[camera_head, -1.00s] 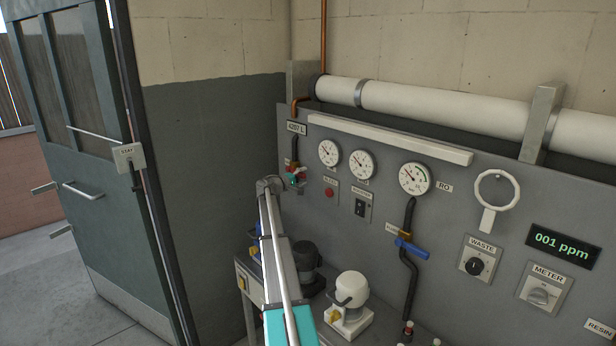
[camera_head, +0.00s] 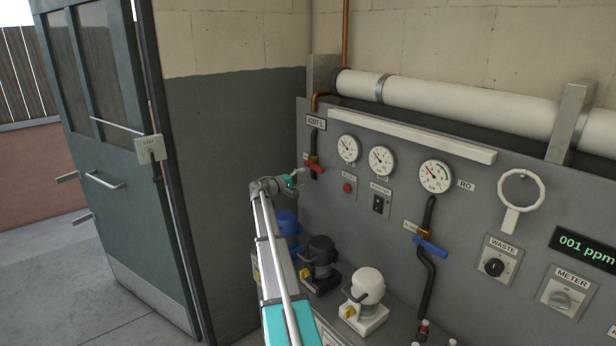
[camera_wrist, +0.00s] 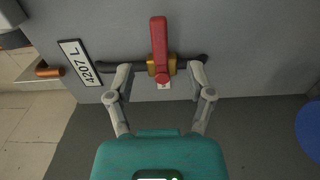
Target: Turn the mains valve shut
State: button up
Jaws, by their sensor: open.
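The mains valve (camera_head: 315,166) has a red lever on a brass body, on a black pipe at the panel's left end. In the wrist view the red lever (camera_wrist: 159,38) points up in the picture, crosswise to the pipe. The brass body (camera_wrist: 151,66) sits between the fingertips in that picture. My gripper (camera_head: 297,180) is open and empty, left of and below the valve in the head view. In the wrist view my gripper (camera_wrist: 160,74) has one finger on each side of the valve body, with a gap around it. I cannot tell the exact distance.
A "4207 L" plate (camera_wrist: 79,63) is beside the valve. Gauges (camera_head: 349,148), a red button (camera_head: 347,188) and a blue-handled valve (camera_head: 431,246) lie to the right. Pumps (camera_head: 320,262) stand below. A green door (camera_head: 110,170) is at left.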

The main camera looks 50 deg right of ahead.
jog(key=shift+w+a, duration=0.1)
jog(key=shift+a, duration=0.6)
jog(key=shift+a, duration=0.1)
jog(key=s+a+f+t+y, duration=0.1)
jog(key=a+f+y, duration=0.25)
jog(key=a, duration=0.85)
jog(key=s+a+f+t+y, duration=0.15)
jog(key=a+f, duration=0.35)
jog(key=a, duration=0.7)
jog(key=a+f+t+y, duration=0.1)
jog(key=a+f+y, duration=0.35)
jog(key=a, duration=0.85)
jog(key=s+a+f+n+y, duration=0.1)
jog(key=s+a, duration=0.4)
jog(key=a, duration=0.6)
jog(key=s+a+f+y, duration=0.2)
jog(key=s+a+y, duration=0.2)
jog(key=a, duration=0.7)
jog(key=s+a+f+n+y, duration=0.1)
jog(key=s+a, duration=0.4)
jog(key=a, duration=0.5)
jog(key=shift+s+a+f+n+y, duration=0.3)
jog(key=shift+s+a+f+y, duration=0.1)
jog(key=shift+f+y, duration=0.55)
jog(key=shift+r, duration=0.15)
